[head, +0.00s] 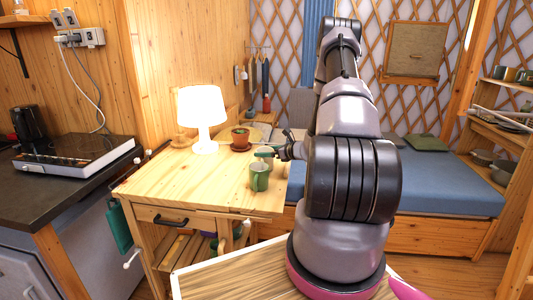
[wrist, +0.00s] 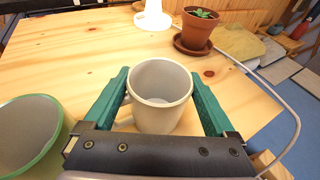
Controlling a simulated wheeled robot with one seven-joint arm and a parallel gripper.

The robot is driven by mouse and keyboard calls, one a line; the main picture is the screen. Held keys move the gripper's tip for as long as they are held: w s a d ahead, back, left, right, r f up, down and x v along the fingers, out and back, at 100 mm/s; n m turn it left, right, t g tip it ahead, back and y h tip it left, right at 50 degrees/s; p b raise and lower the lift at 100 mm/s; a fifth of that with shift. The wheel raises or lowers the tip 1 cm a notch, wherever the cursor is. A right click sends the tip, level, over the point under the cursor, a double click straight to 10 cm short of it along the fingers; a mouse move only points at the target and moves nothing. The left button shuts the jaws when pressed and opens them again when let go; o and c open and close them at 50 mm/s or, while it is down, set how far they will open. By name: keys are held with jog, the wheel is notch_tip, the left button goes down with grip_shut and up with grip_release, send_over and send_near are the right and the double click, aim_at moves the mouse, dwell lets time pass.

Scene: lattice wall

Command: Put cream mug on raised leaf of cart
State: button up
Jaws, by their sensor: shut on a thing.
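The cream mug (wrist: 160,90) is between the green fingers of my gripper (wrist: 160,74) in the wrist view, upright and empty inside. My gripper is shut on it. In the head view my gripper (head: 282,152) is over the right side of the wooden cart (head: 190,178), behind a green mug (head: 260,177), and the cream mug is mostly hidden. The mug is at or just above the cart top; I cannot tell whether it touches. I cannot clearly tell the raised leaf from the rest of the top.
The green mug also stands close at left in the wrist view (wrist: 28,135). A lit lamp (head: 203,115) and a potted plant (head: 240,138) stand farther back on the cart. A pale cable runs at right in the wrist view. The cart's front left top is clear.

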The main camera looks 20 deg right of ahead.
jog(key=shift+f, duration=0.15)
jog(key=o, duration=1.4)
